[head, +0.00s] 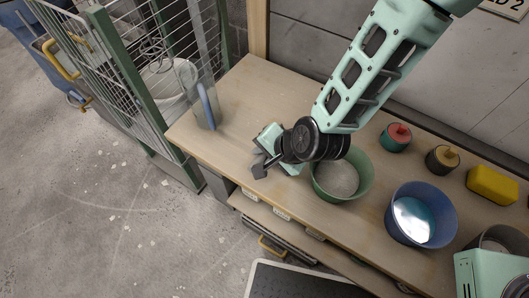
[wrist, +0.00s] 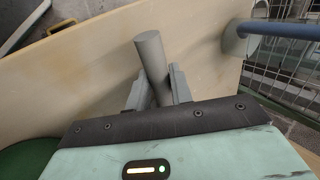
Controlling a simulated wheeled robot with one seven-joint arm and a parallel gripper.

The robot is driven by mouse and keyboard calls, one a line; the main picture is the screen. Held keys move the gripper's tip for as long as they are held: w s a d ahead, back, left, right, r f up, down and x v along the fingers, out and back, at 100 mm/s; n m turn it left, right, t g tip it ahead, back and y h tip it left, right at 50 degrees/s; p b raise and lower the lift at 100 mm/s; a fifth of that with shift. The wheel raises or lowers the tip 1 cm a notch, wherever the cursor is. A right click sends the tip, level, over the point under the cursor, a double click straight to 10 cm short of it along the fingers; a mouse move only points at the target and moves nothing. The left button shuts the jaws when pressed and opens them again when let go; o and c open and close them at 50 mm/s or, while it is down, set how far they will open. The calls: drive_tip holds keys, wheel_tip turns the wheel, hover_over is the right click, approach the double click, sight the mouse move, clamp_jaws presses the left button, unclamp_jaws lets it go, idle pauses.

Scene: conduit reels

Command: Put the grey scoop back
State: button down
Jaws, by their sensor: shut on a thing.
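The grey scoop shows in the wrist view as a plain grey rod (wrist: 152,58), its handle, standing up between the two fingers. My gripper (wrist: 157,90) is shut on this handle. The scoop's other end is hidden behind the gripper body. In the head view my gripper (head: 262,166) is over the near edge of the wooden bench (head: 250,97), left of the green bowl (head: 322,190). I cannot make out the scoop there.
A clear jug with a blue handle (head: 206,106) stands at the bench's left end. The green bowl holds pale material. A blue bowl (head: 393,226), red-topped jar (head: 396,138), yellow-topped jar (head: 443,159) and yellow block (head: 492,186) stand right. A wire cage (head: 112,60) is left.

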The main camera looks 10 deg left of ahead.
drive_tip(key=c, duration=1.2)
unclamp_jaws()
drive_tip(key=shift+c, duration=0.2)
